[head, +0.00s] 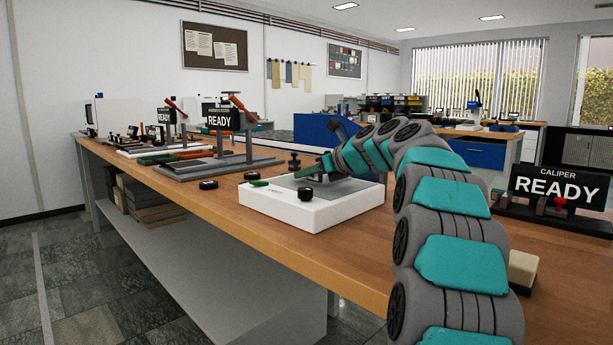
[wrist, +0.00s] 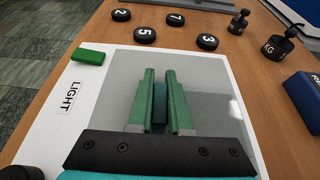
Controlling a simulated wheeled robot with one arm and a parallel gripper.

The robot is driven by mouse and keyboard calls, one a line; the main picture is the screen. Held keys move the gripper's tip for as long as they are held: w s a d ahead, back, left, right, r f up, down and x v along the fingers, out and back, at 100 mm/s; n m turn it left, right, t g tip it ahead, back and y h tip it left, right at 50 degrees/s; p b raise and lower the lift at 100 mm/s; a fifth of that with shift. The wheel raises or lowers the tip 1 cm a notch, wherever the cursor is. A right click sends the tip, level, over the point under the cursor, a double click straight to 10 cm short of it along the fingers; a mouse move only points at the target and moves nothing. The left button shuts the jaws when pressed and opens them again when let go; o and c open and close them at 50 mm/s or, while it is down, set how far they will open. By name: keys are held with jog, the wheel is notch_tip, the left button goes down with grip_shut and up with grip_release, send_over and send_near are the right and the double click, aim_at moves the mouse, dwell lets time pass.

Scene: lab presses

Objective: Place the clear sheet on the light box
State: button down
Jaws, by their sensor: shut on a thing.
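The light box (head: 330,212) is a low white box on the wooden bench, marked LIGHT in the wrist view (wrist: 52,120). A grey see-through square, apparently the clear sheet (wrist: 210,85), lies over its top; I cannot tell sheet from lit panel exactly, or whether the sheet touches. My gripper (head: 325,164) points down over the box. Its green fingers (wrist: 160,90) are shut on a small dark teal piece between them, which looks like the sheet's tab. The fingers hide part of the square.
A green block (wrist: 89,55) sits on the box's corner. Several black numbered discs (wrist: 145,35) and dark weights (wrist: 275,45) stand around it. Presses with READY signs (head: 222,118) stand farther left; a caliper stand (head: 555,190) is at right. Bare bench lies in front.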

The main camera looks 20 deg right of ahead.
jog(key=c, duration=0.8)
grip_release()
jog(key=shift+c, duration=0.2)
jog(key=v, duration=1.2)
jog(key=shift+p, duration=0.35)
